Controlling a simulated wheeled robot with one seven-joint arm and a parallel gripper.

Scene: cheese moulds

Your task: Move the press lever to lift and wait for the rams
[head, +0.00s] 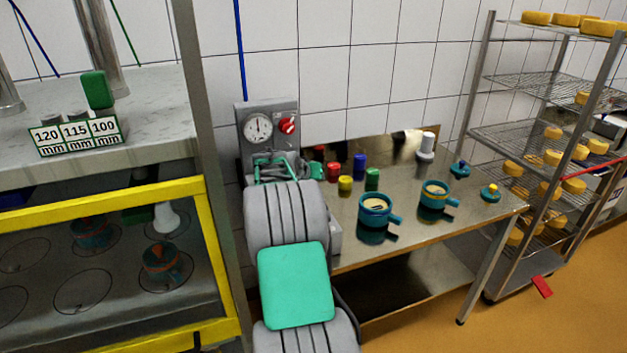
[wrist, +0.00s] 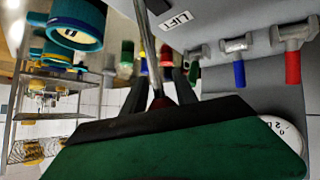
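A metal lever rod (wrist: 147,45) runs down through the wrist view to a red end, partly hidden behind my green and black gripper body. A white label reading LIFT (wrist: 178,20) is beside the rod. My gripper's dark fingers (wrist: 160,90) stand apart on either side of the rod's red end; whether they touch it is unclear. In the head view my gripper (head: 277,166) is at the grey press panel (head: 284,107), below its round gauge (head: 258,128) and red knob (head: 288,125). My arm hides much of the lever there.
A steel table (head: 420,225) to the right holds teal moulds (head: 376,212) and several coloured cylinders (head: 372,178). A yellow-framed guard (head: 215,250) is close on the left. A wire rack (head: 535,135) with cheeses stands at far right.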

